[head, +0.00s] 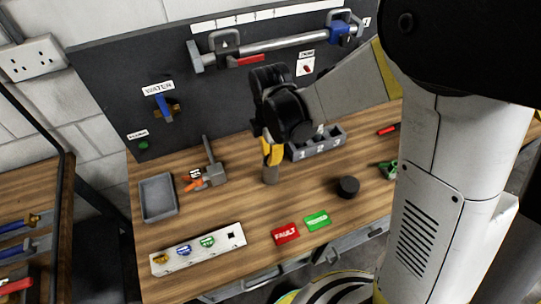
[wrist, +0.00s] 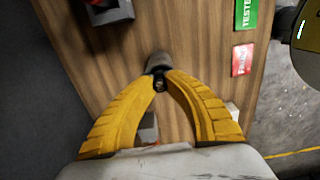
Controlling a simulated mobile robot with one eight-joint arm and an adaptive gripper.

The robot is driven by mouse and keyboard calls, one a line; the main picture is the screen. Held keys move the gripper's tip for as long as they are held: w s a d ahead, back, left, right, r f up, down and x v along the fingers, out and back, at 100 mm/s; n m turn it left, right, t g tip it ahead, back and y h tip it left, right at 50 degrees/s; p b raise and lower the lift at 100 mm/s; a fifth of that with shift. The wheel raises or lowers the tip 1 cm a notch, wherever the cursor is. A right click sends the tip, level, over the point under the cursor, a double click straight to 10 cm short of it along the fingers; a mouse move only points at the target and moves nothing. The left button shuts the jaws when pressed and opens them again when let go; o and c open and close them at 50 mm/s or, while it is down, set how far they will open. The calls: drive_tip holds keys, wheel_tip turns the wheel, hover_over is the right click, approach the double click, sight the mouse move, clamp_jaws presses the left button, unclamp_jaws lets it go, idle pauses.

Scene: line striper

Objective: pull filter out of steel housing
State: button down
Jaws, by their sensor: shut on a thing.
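A small grey-brown steel housing (head: 270,175) stands upright on the wooden bench, directly below my gripper (head: 272,150). It also shows in the wrist view (wrist: 158,60), just beyond the fingertips. My gripper's yellow fingers (wrist: 160,80) are closed together on a small dark piece at the top of the housing, apparently the filter (wrist: 158,85). Most of the filter is hidden by the fingers and housing. I cannot tell how far it sits inside the housing.
A grey numbered block (head: 318,144) stands behind. A black round piece (head: 348,187), a red FAULT card (head: 285,233) and a green card (head: 317,221) lie to the right. A grey tray (head: 158,198) and a white valve strip (head: 198,250) are at left. Bench front-centre is partly clear.

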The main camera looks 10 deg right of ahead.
drive_tip(key=shift+r, duration=0.35)
wheel_tip(320, 180, up, 11)
drive_tip(key=p, duration=0.7)
drive_tip(key=shift+f+p, duration=0.15)
drive_tip(key=shift+p, duration=0.25)
idle(0.6)
